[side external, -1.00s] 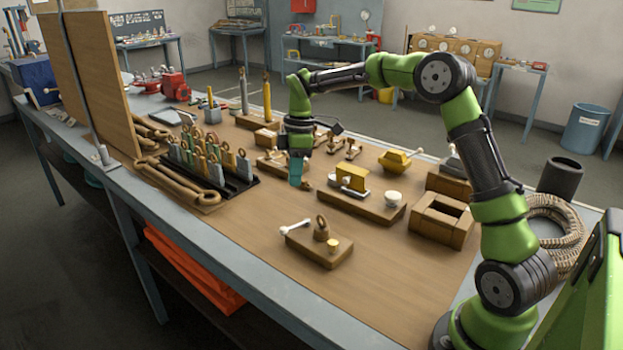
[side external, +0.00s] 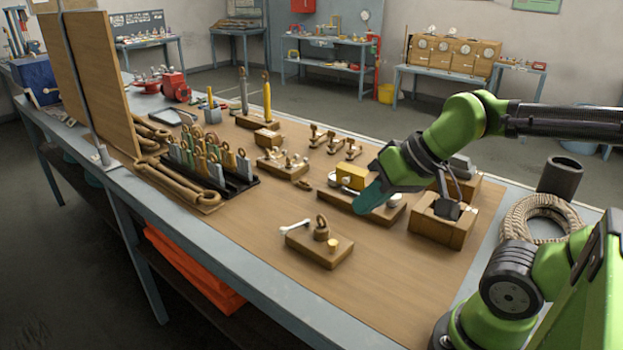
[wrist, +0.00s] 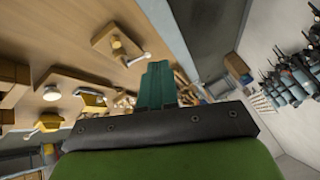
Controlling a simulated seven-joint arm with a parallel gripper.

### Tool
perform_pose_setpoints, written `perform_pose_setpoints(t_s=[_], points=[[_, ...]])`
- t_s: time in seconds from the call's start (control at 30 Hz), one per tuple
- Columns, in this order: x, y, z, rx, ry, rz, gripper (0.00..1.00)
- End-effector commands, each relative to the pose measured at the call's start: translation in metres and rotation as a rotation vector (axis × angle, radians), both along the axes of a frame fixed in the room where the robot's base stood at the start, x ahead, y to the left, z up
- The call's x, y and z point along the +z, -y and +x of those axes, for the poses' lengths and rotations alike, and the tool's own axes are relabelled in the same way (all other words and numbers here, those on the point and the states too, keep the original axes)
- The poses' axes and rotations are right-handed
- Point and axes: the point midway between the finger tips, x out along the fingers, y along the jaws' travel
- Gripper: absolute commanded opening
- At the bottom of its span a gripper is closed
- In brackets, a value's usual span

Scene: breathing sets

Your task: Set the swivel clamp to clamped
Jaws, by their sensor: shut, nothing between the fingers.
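A wooden block (side external: 318,250) stands alone near the front of the bench, with an upright ring post (side external: 322,231), a white lever (side external: 294,227) and a yellow disc (side external: 334,243). It looks like the swivel clamp, though I cannot be sure. The lever points left, away from the disc. In the wrist view the block (wrist: 106,36) and white lever (wrist: 137,59) lie above my fingers. My gripper (side external: 361,205) is shut and empty. In the side view its teal fingers are right of the block, partly covering another fixture; the wrist view shows them pressed together (wrist: 157,80).
Behind my fingers is a wooden board with a yellow block (side external: 350,176) and a white knob. A wooden box (side external: 436,230) stands right of my gripper. A black tool rack (side external: 235,188) is at the left. The bench around the ring-post block is clear.

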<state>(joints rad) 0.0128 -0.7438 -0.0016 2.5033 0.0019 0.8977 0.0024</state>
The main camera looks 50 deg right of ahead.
Motion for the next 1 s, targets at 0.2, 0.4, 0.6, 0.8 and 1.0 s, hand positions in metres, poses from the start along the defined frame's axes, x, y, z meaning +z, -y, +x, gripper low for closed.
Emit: perform_pose_setpoints(t_s=[0.2, 0.4, 0.6, 0.8, 1.0], points=[[-0.016, 0.009, 0.022, -0.031, -0.108, -0.02, 0.0], [-0.019, 0.027, 0.084, 0.089, -0.246, -0.134, 0.0], [-0.034, 0.048, 0.151, 0.427, -0.356, -0.27, 0.0], [-0.063, 0.076, 0.213, 0.882, -0.396, -0.349, 0.0], [-0.095, 0.11, 0.258, 1.364, -0.313, -0.38, 0.0]])
